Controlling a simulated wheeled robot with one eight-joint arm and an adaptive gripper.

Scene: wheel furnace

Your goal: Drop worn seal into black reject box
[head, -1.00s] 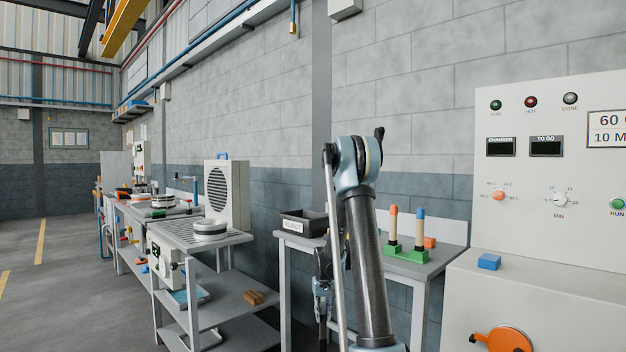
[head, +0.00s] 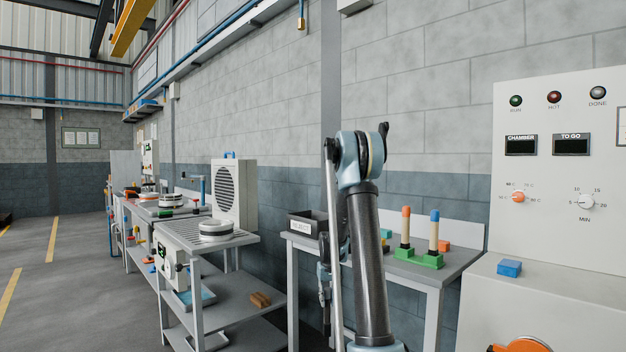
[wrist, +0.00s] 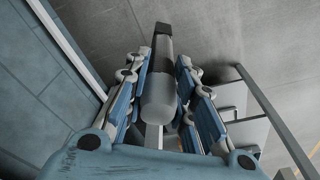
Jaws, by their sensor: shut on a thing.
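The black reject box (head: 302,226), labelled REJECT, stands on the grey table by the wall in the head view. My arm hides its right side, and its inside is not visible. My gripper (head: 325,285) hangs low beside that table in the head view, partly hidden by my arm. In the wrist view my gripper (wrist: 170,70) has its fingers on both sides of a grey rod-like thing (wrist: 158,100) with a dark end. It is shut on this thing. I cannot make out a worn seal in either view.
Two upright pegs in green holders stand on the table (head: 450,262) right of the box. A furnace cabinet (head: 560,220) stands at the right. A slatted bench (head: 190,236) with a round white part (head: 216,229) is left. Open floor (head: 60,290) lies farther left.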

